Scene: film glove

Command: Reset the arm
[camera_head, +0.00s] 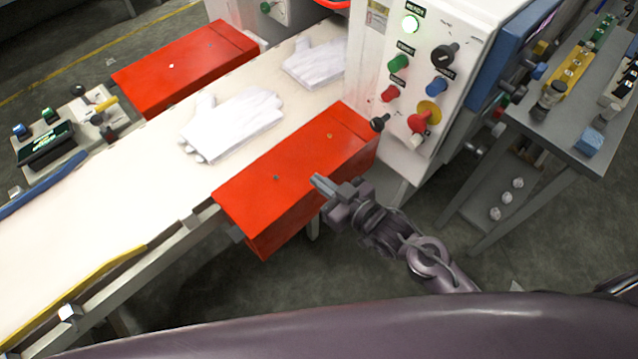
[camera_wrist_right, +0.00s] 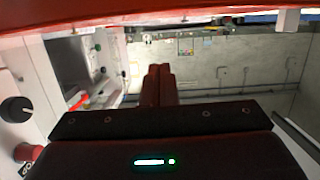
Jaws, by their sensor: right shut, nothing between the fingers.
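My right gripper (camera_head: 322,186) is shut and empty in the head view. It is in front of the near red guard box (camera_head: 290,180) beside the conveyor; I cannot tell whether it touches the box. In the right wrist view the closed fingers (camera_wrist_right: 159,84) point away from the camera, with nothing between them. A red surface (camera_wrist_right: 150,14) fills the top of that view. My left gripper is in neither view.
White gloves (camera_head: 235,122) lie on the pale conveyor (camera_head: 110,220), with another glove (camera_head: 315,62) farther along. A control panel (camera_head: 425,70) with buttons and knobs stands right of the near box. A grey bench (camera_head: 560,130) with small parts stands at right. Floor between is open.

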